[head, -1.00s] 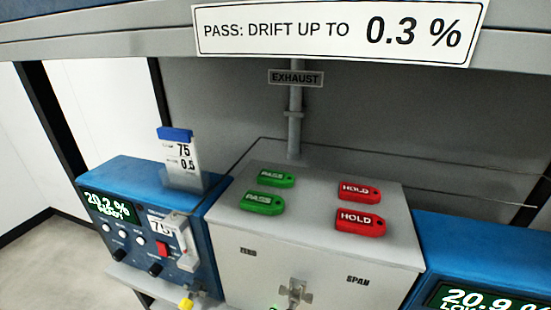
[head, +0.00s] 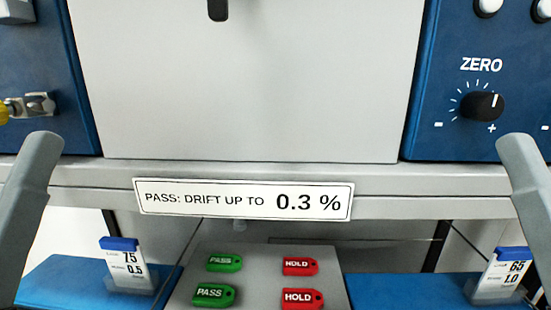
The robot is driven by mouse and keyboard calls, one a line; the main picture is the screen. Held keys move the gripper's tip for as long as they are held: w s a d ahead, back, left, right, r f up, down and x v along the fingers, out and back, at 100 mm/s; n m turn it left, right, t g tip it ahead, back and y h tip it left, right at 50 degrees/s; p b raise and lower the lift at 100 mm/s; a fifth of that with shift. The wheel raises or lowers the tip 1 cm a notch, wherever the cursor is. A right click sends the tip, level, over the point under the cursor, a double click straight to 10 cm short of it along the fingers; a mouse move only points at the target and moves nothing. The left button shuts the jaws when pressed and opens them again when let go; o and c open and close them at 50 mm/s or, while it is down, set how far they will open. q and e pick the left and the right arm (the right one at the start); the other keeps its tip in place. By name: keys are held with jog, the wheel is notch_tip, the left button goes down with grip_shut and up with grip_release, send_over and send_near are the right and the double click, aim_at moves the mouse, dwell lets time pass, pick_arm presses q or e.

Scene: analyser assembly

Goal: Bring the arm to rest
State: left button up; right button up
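A shelf edge (head: 400,178) carries a PASS drift sign (head: 243,200). Above it, a grey panel (head: 245,80) sits between blue units, the right one with a ZERO knob (head: 482,106). Card holders (head: 123,263) and (head: 502,270) stand on lower blue units.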

notch_tip(320, 180, up, 34)
jog(key=p, duration=3.1)
jog(key=shift+w, duration=0.1)
